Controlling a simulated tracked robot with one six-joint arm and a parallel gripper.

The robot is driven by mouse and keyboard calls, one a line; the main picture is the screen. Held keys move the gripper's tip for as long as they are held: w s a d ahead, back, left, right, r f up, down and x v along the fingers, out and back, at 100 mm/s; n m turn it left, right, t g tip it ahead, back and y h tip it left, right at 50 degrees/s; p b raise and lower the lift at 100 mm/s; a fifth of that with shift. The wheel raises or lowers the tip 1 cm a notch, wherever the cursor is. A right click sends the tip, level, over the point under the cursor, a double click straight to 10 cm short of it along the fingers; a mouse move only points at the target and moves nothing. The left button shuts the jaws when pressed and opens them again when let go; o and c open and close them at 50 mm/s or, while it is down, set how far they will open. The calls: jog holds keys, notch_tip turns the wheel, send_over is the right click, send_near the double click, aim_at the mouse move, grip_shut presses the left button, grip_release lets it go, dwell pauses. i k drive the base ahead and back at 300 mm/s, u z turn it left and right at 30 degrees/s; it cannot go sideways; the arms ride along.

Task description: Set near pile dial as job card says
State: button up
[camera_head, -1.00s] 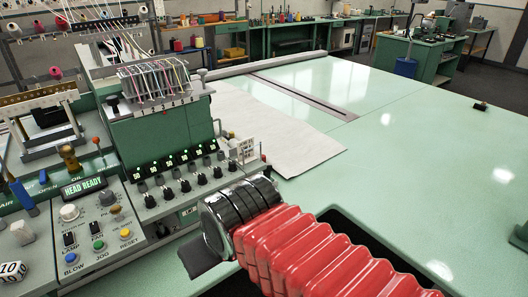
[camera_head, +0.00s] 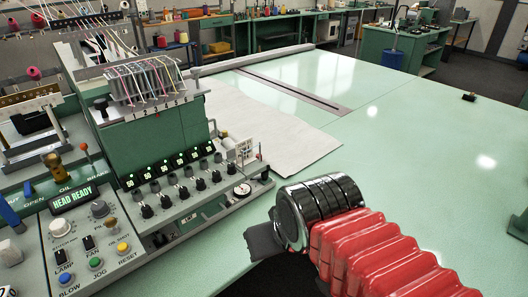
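A small round dial (camera_head: 242,190) with a white face sits at the front right corner of the green tufting machine (camera_head: 150,130). Its reading is too small to make out. My gripper (camera_head: 263,241) shows as a dark grey part at the left of my arm's black wrist, above the table edge. It is apart from the dial, to its lower right. My wrist hides most of it, so its opening does not show.
A row of black knobs (camera_head: 174,192) under small lit displays (camera_head: 165,169) lies left of the dial. A control panel (camera_head: 82,245) reading "HEAD READY" stands at the lower left. White cloth (camera_head: 265,130) lies behind the machine. The table (camera_head: 430,160) to the right is mostly clear.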

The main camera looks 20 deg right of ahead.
aim_at(100, 209)
jog(key=u, duration=0.1)
jog(key=k, duration=0.7)
jog(key=u, duration=0.55)
jog(key=k, duration=0.65)
jog(key=z, duration=0.35)
jog(key=i, duration=1.45)
jog(key=u, duration=0.4)
jog(key=i, duration=0.5)
jog(key=u, duration=0.45)
